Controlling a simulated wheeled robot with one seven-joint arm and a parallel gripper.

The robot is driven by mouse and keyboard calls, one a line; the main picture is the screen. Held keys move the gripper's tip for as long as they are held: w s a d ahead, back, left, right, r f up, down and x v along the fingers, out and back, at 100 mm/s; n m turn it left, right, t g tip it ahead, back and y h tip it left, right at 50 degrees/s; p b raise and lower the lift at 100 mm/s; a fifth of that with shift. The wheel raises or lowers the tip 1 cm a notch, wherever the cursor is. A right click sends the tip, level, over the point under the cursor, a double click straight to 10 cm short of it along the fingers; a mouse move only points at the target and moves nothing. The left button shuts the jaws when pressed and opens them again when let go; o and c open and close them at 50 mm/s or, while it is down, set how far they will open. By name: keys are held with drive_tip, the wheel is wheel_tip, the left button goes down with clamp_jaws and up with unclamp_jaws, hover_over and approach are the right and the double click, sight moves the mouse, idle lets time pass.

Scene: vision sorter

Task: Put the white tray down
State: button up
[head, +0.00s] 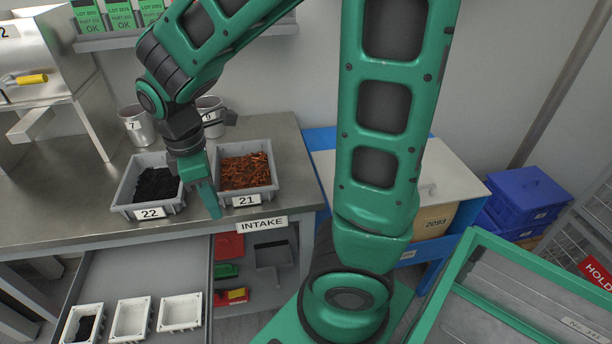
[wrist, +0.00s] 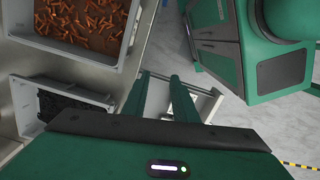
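Three white trays stand in a row in the pulled-out drawer at the lower left of the head view: a left one (head: 70,326) with dark contents, a middle one (head: 131,318) and a right one (head: 181,312), both of which look empty. My gripper (head: 210,205) points down at the front edge of the bench, beside the grey bins, well above and behind the trays. In the wrist view my gripper (wrist: 160,88) has its two fingers apart, with no tray between them.
Grey bin 22 (head: 121,198) holds black material and grey bin 21 (head: 272,184) holds rusty pieces, both on the metal bench (head: 60,215). The drawer (head: 140,270) has bare floor behind the trays. A green-framed case (head: 470,243) stands at right.

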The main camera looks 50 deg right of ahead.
drive_tip(key=s+d+r+m, duration=0.2)
drive_tip(key=s+d+m, duration=0.5)
drive_tip(key=d+m, duration=0.1)
drive_tip(key=s+d+r+m+y, duration=0.1)
drive_tip(key=s+d+r+m, duration=0.1)
drive_tip(key=s+d+m, duration=0.6)
drive_tip(key=m, duration=0.2)
drive_tip(key=shift+s+r+m, duration=0.2)
drive_tip(key=shift+r+m, duration=0.1)
drive_tip(key=shift+m, duration=0.1)
drive_tip(key=shift+w+f, duration=0.2)
drive_tip(key=shift+w, duration=0.4)
